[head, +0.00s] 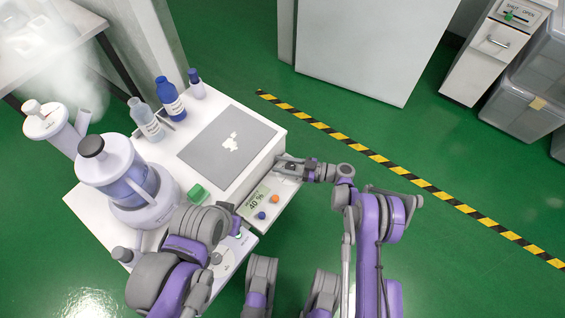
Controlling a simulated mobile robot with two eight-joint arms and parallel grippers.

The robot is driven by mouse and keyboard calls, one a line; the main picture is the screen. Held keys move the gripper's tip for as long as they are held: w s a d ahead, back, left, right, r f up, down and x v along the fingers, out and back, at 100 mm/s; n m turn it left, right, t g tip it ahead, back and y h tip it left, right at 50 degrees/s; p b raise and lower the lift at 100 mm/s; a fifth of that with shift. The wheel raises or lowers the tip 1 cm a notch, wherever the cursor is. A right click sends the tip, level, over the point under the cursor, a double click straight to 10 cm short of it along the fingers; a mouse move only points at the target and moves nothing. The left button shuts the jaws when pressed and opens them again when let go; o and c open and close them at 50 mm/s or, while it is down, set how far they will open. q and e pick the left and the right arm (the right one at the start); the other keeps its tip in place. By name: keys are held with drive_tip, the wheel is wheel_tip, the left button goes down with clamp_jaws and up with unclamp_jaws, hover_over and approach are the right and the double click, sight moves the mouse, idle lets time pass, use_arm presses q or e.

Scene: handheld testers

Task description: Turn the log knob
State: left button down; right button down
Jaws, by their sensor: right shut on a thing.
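A grey-white control panel (279,187) runs along the front of the white bench unit. It has a display (255,199) reading about 40 %, an orange knob (275,199) and a blue knob (261,215). My right gripper (291,166) reaches in from the right at the panel's far right end. It is shut on a small part there, which looks to be the log knob; the fingers hide most of it. My left arm ends low at the panel's left part, with its gripper (236,226) near the panel front; its fingers are too small to read.
A yellow-black floor stripe (400,170) and open green floor lie to the right.

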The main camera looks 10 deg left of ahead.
drive_tip(key=shift+s+n+g, duration=0.2)
drive_tip(key=shift+n+g, duration=0.5)
drive_tip(key=shift+g, duration=0.4)
drive_tip(key=shift+a, duration=0.1)
drive_tip(key=c, duration=0.7)
unclamp_jaws()
drive_tip(key=d, duration=0.3)
drive_tip(key=w+d+p, duration=0.1)
drive_tip(key=d, duration=0.3)
drive_tip(key=w+d, duration=0.1)
drive_tip(key=d, duration=0.2)
drive_tip(key=shift+d+p, duration=0.35)
